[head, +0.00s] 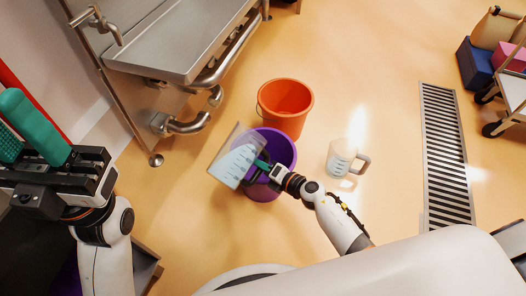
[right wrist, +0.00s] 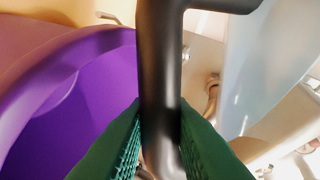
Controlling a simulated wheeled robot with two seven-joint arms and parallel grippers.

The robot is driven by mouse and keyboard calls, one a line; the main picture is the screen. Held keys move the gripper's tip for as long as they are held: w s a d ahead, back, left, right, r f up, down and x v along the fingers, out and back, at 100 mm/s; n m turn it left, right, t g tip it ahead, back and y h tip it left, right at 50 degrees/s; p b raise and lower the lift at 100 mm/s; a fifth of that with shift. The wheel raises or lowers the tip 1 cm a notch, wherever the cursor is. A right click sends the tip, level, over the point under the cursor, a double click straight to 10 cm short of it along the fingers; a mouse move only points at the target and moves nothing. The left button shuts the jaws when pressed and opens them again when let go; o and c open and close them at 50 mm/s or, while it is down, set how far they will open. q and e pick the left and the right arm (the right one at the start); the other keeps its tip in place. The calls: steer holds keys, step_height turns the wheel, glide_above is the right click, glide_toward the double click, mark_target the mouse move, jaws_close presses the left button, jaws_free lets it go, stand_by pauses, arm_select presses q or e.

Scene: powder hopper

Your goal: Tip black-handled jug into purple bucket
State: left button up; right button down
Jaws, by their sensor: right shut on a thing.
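The black-handled jug (head: 232,164) is clear with graduation marks. In the head view it is off the floor, its marked side turned up to the camera, so it looks strongly tilted. It overlaps the left side of the purple bucket (head: 284,150); whether anything flows from it I cannot tell. My right gripper (head: 263,166) is shut on its handle. In the right wrist view the black handle (right wrist: 160,75) runs between the green fingers (right wrist: 160,135), with the purple bucket (right wrist: 70,110) at left and the jug's pale wall (right wrist: 265,60) at right. My left gripper (head: 25,120) is open and empty at far left.
An orange bucket (head: 285,108) stands just behind the purple one. Another clear jug with a grey handle (head: 346,157) stands on the floor to the right. A steel sink with pipes (head: 180,45) is at upper left. A drain grate (head: 445,150) and a cart (head: 510,95) are at right.

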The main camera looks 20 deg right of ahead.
steer(key=shift+a+r, duration=0.1)
steer(key=shift+r, duration=0.05)
steer(key=shift+w+d+f+m+y+p, duration=0.25)
steer(key=shift+f+m+p, duration=0.2)
steer(key=shift+m, duration=0.35)
stand_by(0.6)
steer(key=shift+s+a+f+m+g+y, duration=0.25)
steer(key=shift+f+m+g+y, duration=0.15)
steer(key=shift+m, duration=0.2)
stand_by(0.8)
